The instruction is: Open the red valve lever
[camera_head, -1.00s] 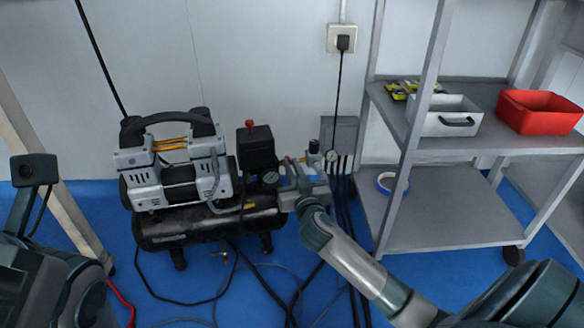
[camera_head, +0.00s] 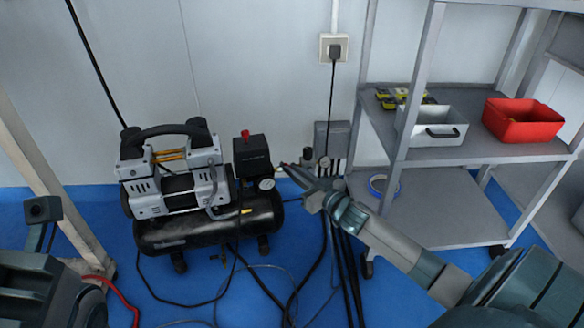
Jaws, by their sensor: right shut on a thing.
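The air compressor (camera_head: 205,232) stands on the blue floor against the wall, with a black tank and a grey motor on top. Its black switch box (camera_head: 252,156) has a small red knob on top. My right gripper (camera_head: 285,168) reaches in from the right to the fittings beside this box. It is shut on a small red part at its fingertips, which appears to be the red valve lever (camera_head: 282,164). The gripper hides most of the lever, so its angle cannot be told. My left gripper is not in view; only parts of my left arm show at lower left.
A pressure gauge (camera_head: 266,184) sits just below the fingertips. Black hoses (camera_head: 345,270) run down to the floor. A grey shelf (camera_head: 440,215) at right holds a white box (camera_head: 437,128), a red bin (camera_head: 523,120) and blue tape (camera_head: 381,186).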

